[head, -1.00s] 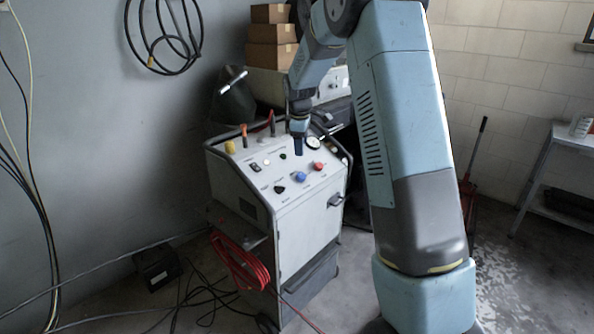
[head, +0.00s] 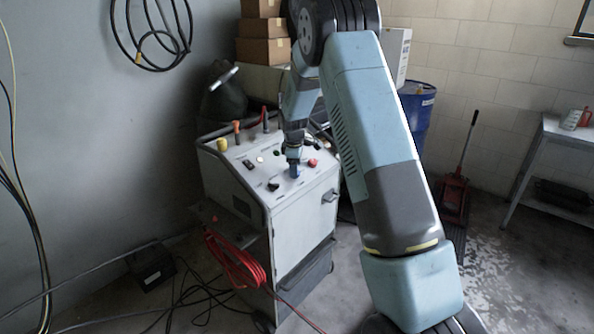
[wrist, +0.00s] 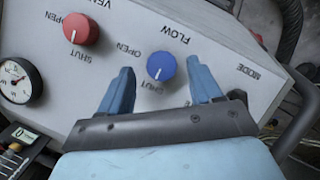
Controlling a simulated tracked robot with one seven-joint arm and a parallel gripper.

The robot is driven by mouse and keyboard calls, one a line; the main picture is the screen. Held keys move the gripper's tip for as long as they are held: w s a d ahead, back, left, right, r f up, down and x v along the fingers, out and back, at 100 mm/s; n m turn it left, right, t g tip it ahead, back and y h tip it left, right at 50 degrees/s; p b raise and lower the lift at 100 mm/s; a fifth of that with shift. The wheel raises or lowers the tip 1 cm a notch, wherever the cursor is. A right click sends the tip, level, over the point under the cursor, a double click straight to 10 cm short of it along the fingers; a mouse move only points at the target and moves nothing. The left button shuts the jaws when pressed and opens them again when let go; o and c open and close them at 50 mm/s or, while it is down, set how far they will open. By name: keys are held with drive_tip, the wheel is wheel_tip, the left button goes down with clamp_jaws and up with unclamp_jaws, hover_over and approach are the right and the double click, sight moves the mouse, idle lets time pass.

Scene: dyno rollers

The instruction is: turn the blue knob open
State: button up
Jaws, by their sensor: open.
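The blue knob (wrist: 161,66) sits on the white sloped panel under the word FLOW in the wrist view. Its white pointer mark points down in the picture, toward a SHUT label; an OPEN label lies to its upper left. My gripper (wrist: 160,68) is open, with one blue finger on each side of the knob and a visible gap on both sides. I see no contact. In the head view my gripper (head: 294,168) points down at the panel top and mostly covers the knob.
A red knob (wrist: 80,28) and a round gauge (wrist: 17,82) are left of the blue knob in the wrist view. The white cabinet (head: 300,235) carries a side handle, upright plugs and a red hose coil (head: 236,262). A blue drum (head: 416,110) stands behind my arm.

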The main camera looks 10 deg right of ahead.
drive_tip(key=shift+x, duration=1)
drive_tip(key=shift+c, duration=0.4)
drive_tip(key=c, duration=1)
drive_tip(key=shift+o, duration=0.2)
